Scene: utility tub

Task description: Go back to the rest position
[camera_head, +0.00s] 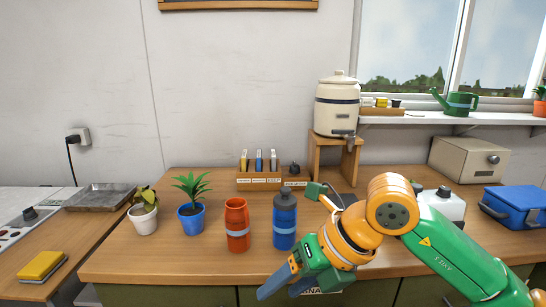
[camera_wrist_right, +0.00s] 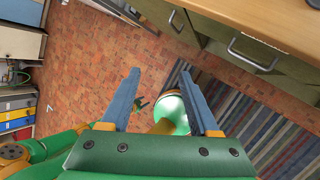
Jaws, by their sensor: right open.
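My right gripper (camera_head: 284,288) is at the front edge of the wooden counter (camera_head: 180,262), in front of the blue bottle (camera_head: 285,222). Its arm comes in from the right. In the right wrist view the two blue fingers of the gripper (camera_wrist_right: 160,78) stand apart with nothing held between them, and the brick floor shows beyond. My left gripper is in neither view.
An orange bottle (camera_head: 237,224), a plant in a blue pot (camera_head: 191,212) and a plant in a white pot (camera_head: 144,214) stand left of the blue bottle. A crock (camera_head: 337,107) sits on a stand behind. A blue box (camera_head: 516,206) is at right.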

